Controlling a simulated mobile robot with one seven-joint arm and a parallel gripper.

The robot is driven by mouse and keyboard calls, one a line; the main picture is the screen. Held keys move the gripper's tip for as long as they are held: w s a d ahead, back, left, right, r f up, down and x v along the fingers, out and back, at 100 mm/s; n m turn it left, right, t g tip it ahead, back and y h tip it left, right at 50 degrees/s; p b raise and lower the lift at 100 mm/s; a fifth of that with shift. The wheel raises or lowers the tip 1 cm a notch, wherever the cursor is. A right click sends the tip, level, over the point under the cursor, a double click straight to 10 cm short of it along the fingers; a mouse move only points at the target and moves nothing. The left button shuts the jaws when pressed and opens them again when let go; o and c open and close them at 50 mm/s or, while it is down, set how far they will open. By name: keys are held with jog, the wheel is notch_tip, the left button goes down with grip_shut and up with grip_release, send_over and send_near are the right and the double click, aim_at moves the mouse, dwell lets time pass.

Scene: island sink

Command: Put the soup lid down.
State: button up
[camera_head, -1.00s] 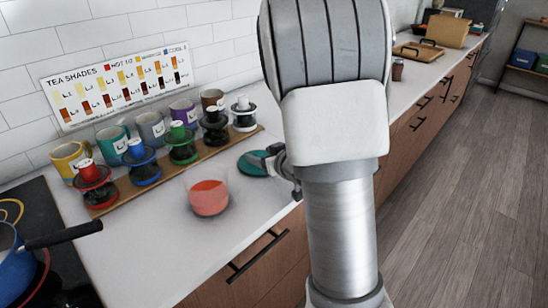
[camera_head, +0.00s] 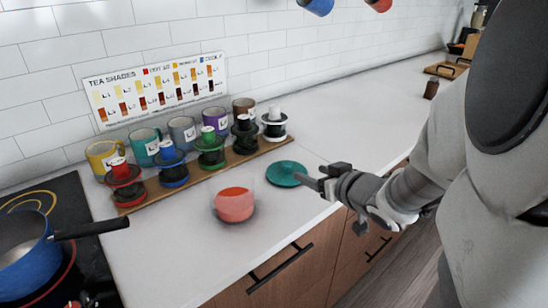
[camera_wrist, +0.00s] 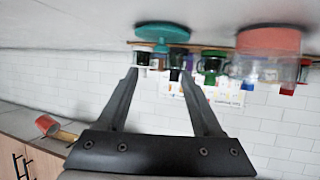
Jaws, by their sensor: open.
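The teal round soup lid (camera_head: 287,173) lies on the white counter, to the right of the glass of red-orange soup (camera_head: 235,204). In the wrist view, which is upside down, the lid (camera_wrist: 163,32) shows with a small knob beyond my fingertips. The soup glass (camera_wrist: 270,44) appears to its right there. My gripper (camera_head: 321,181) is open and empty, just to the right of the lid, near the counter's front edge. In the wrist view the two fingers of my gripper (camera_wrist: 160,73) stand apart with nothing between them.
A wooden rack (camera_head: 205,170) with several coloured spool-like holders runs along the wall, with mugs behind. A blue pot (camera_head: 22,250) sits on the black stove at left, its handle reaching over the counter. Counter at the back right (camera_head: 370,105) is clear.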

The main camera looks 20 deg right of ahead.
jog(key=shift+d+r+h, duration=0.15)
jog(key=shift+r+h, duration=0.15)
jog(key=shift+r, duration=0.05)
jog(key=s+a+r+g, duration=0.1)
jog(key=s+a+g, duration=0.3)
jog(key=s, duration=0.5)
jog(key=s+a+r+m+g+h, duration=0.1)
jog(key=s+a+r+g, duration=0.1)
jog(key=s+a, duration=0.6)
jog(key=shift+s+a+r+g, duration=0.2)
jog(key=shift+s+r+g, duration=0.1)
jog(key=shift+s+g, duration=0.5)
jog(key=shift+w, duration=0.15)
notch_tip(320, 180, up, 12)
jog(key=p, duration=1.2)
